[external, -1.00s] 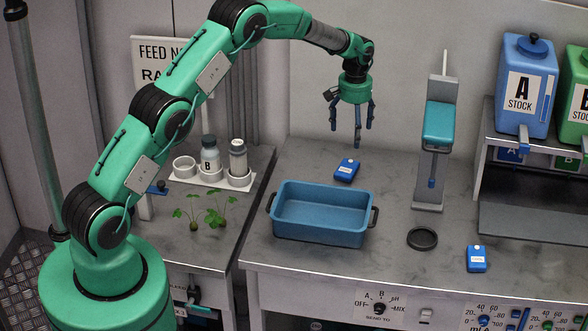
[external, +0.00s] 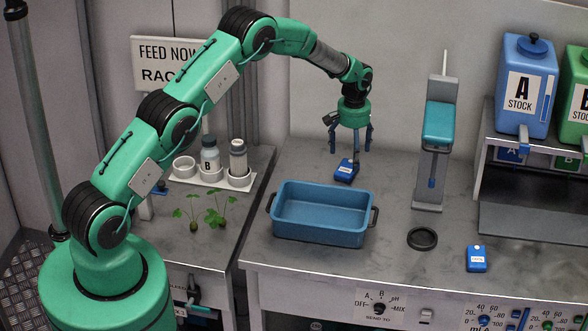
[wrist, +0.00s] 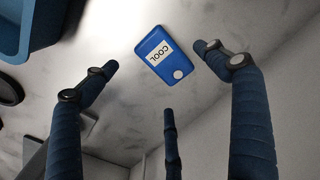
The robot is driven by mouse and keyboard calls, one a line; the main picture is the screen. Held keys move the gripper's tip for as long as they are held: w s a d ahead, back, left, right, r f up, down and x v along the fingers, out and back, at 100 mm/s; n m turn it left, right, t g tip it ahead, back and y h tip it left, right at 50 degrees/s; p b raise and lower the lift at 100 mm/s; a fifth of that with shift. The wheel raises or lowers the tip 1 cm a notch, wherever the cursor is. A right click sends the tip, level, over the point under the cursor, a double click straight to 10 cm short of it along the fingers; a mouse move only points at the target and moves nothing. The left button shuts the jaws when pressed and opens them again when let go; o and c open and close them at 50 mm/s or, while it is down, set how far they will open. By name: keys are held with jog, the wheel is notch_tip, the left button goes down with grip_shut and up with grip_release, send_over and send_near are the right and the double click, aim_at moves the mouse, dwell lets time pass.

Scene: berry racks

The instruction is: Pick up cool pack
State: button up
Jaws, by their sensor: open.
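A small blue cool pack (external: 346,170) lies flat on the grey counter behind the blue bin. In the wrist view the cool pack (wrist: 160,54) shows a white label reading COOL and a round white spot. My gripper (external: 350,152) is open, with its fingers pointing down just above the cool pack. In the wrist view the dark blue fingers of my gripper (wrist: 160,68) are spread around the cool pack, apart from it. A second blue pack (external: 477,259) lies at the counter's front right; its label is too small to read.
A blue bin (external: 318,237) with dark handles stands just in front of the cool pack. A grey stand with a teal part (external: 438,125) rises to the right. A black ring (external: 422,239) lies on the counter. A rack with bottles (external: 210,178) and seedlings (external: 216,218) are at left.

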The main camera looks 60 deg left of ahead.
aim_at(351, 168)
jog(key=shift+f, duration=0.1)
dwell(0.3)
jog(key=shift+f, duration=2.5)
jog(key=c, duration=1.3)
